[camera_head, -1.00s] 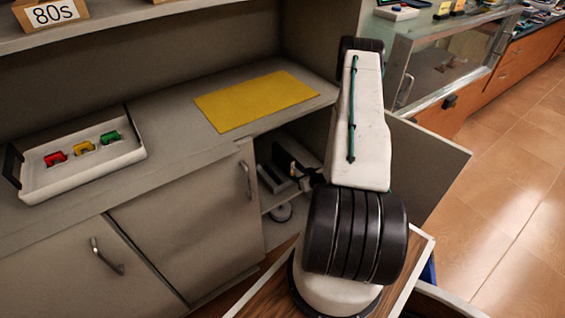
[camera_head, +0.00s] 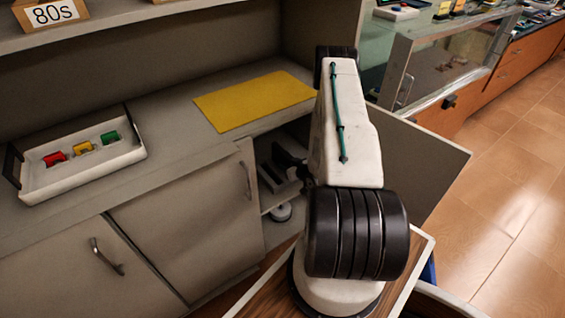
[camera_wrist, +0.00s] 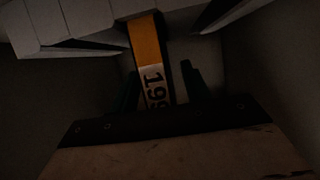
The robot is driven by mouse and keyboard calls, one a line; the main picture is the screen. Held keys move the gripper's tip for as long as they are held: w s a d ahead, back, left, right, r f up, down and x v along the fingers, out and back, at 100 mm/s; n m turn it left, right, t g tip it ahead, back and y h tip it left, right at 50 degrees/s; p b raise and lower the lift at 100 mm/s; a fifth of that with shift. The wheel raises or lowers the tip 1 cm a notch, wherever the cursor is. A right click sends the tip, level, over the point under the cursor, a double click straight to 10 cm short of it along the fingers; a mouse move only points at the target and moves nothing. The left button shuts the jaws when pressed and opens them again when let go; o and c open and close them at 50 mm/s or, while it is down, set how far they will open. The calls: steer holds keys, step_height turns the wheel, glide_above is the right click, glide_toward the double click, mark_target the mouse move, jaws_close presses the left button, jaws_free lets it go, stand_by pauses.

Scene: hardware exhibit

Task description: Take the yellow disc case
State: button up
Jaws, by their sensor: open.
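The yellow disc case (camera_wrist: 146,42) shows in the wrist view as a narrow orange-yellow spine with a pale label reading "199". It stands among white cases. My gripper (camera_wrist: 160,76) is open, with one dark finger on each side of the yellow case's labelled end. I cannot tell whether either finger touches it. In the head view my gripper (camera_head: 286,158) is inside the open cabinet, partly hidden by the cabinet edge and my arm. The yellow case cannot be made out there.
The open cabinet door (camera_head: 425,150) stands right of my arm. A yellow mat (camera_head: 255,100) lies on the counter above. A white tray (camera_head: 85,172) holds red, yellow and green items.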

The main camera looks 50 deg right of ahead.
jaws_close()
steer(key=shift+r, duration=0.15)
